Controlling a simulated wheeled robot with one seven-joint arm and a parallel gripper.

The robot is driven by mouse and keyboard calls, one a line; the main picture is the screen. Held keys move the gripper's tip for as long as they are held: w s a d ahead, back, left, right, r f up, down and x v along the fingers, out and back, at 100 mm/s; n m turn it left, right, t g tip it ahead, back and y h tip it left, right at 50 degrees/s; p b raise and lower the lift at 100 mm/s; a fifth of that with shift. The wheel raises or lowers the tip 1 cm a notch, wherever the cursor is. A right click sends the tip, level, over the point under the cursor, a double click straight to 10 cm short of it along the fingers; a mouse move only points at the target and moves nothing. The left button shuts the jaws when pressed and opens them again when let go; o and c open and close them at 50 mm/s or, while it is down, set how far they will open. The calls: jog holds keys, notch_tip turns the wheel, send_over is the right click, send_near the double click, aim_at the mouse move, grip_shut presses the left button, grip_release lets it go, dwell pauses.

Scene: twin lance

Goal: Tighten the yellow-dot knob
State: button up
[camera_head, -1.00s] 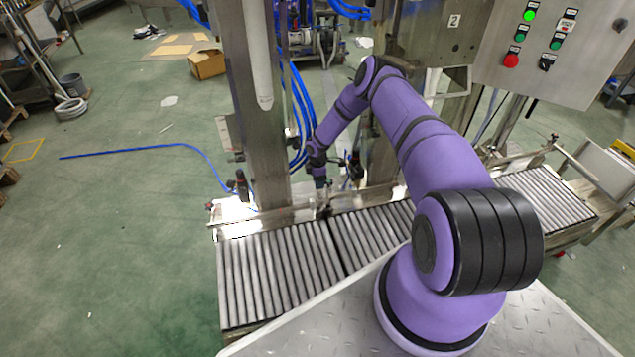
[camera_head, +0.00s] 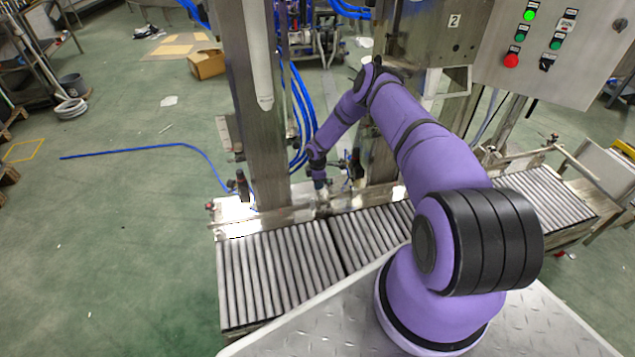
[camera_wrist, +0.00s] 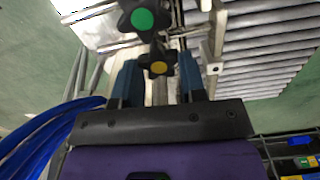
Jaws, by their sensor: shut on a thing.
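The yellow-dot knob (camera_wrist: 158,64) is a black lobed knob with a yellow centre. In the wrist view it sits between the two fingers of my gripper (camera_wrist: 158,74), which is shut on it. A green-dot knob (camera_wrist: 143,18), also black and lobed, is just above it in the wrist view, outside the fingers. In the head view my gripper (camera_head: 322,192) is at the back edge of the roller conveyor, beside the steel column. The yellow-dot knob is too small to make out there.
The roller conveyor (camera_head: 285,265) runs across the front. A steel column (camera_head: 262,130) stands left of my gripper, with blue hoses (camera_head: 298,110) beside it. Blue hoses (camera_wrist: 45,135) also show at the wrist view's left. A control box (camera_head: 560,45) is at upper right.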

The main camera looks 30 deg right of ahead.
jog(key=m, duration=0.4)
jog(key=shift+w, duration=0.1)
jog(key=shift+d+m, duration=0.1)
jog(key=shift+m, duration=1.5)
jog(key=o, duration=0.9)
notch_tip(320, 180, up, 11)
jog(key=shift+f, duration=0.1)
